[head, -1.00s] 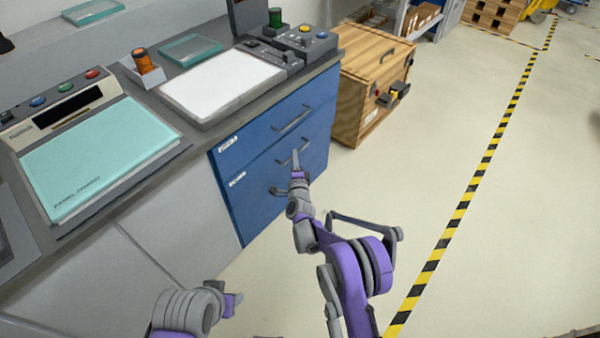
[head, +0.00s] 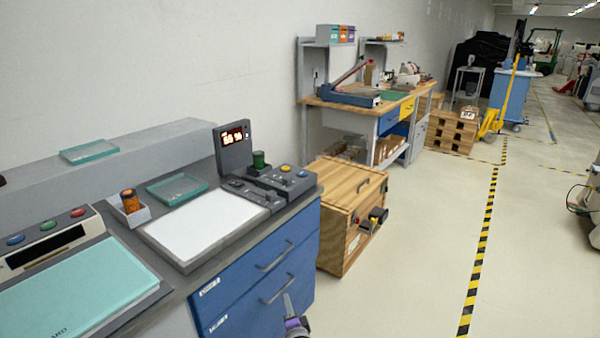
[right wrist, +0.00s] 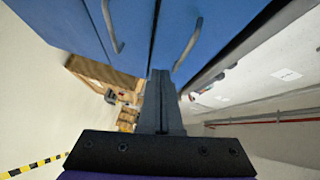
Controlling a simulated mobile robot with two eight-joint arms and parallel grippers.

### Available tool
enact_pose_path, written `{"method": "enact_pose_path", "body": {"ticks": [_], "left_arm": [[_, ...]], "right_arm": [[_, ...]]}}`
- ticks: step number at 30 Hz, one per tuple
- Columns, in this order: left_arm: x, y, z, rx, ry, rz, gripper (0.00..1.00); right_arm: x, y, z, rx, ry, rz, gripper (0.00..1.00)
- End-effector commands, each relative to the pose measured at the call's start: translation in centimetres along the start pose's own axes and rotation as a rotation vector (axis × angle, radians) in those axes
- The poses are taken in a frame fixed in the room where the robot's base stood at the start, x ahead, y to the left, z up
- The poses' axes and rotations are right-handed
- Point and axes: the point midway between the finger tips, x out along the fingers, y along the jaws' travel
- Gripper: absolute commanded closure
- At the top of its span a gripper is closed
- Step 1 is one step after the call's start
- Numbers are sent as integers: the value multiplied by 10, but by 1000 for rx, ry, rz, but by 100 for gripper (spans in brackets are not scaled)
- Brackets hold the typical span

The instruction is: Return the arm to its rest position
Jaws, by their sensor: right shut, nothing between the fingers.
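My right gripper (head: 290,308) shows at the bottom edge of the head view, in front of the blue drawer cabinet (head: 228,300). Its fingers are together with nothing between them. In the right wrist view the shut fingers (right wrist: 161,88) point toward the blue drawer fronts (right wrist: 125,15) and their grey handles. Both drawers look shut. From these views I cannot tell whether the fingertips touch the cabinet. Most of my right arm is below the head view. My left gripper is out of the head view.
The counter holds a white panel (head: 208,230), a teal panel (head: 75,290), a control box (head: 282,183) and an orange jar (head: 130,201). A wooden crate (head: 345,215) stands beyond the cabinet. Open floor (head: 420,270) lies to the right, with a yellow-black stripe (head: 483,240).

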Motion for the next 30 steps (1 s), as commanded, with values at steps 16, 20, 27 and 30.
{"method": "enact_pose_path", "body": {"ticks": [16, 20, 27, 30], "left_arm": [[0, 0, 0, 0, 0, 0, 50], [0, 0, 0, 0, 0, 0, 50], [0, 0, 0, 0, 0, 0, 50], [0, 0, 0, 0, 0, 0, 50]], "right_arm": [[-188, -56, -80, -621, -314, 399, 100], [-252, -46, -91, -748, -402, 503, 100], [-368, -15, -103, -936, -567, 687, 100], [-405, -2, -105, -987, -623, 745, 100]]}}
